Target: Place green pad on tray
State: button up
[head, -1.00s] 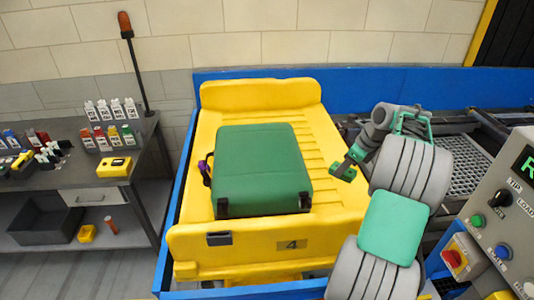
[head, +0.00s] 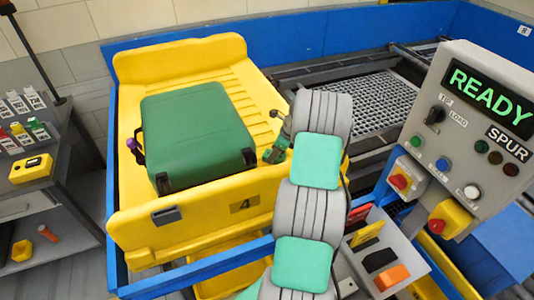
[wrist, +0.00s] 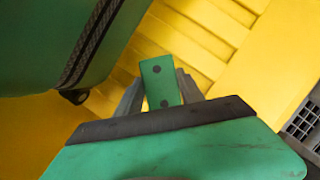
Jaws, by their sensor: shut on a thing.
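The green pad (wrist: 160,82) is a small block with two dark dots, held between the grey fingers of my gripper (wrist: 160,92). In the head view the pad (head: 271,155) shows just right of the green suitcase (head: 198,132), over the right part of the yellow tray (head: 185,60). The tray bears a "4" plate on its front wall. The suitcase lies flat on the tray, and its corner with a wheel shows at upper left in the wrist view. Ribbed tray floor lies behind the pad; I cannot tell whether the pad touches it.
A control panel (head: 468,130) reading READY stands at right, above an open bin (head: 388,262) of cards and blocks. A grey mesh deck (head: 375,103) lies right of the tray. A strip of ribbed tray floor right of the suitcase is clear.

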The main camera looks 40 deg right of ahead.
notch_tip(320, 180, down, 3)
jog(key=o, duration=1.4)
jog(key=shift+f, duration=0.1)
jog(key=b+v, duration=0.1)
jog(key=v, duration=1.1)
jog(key=shift+b, duration=0.4)
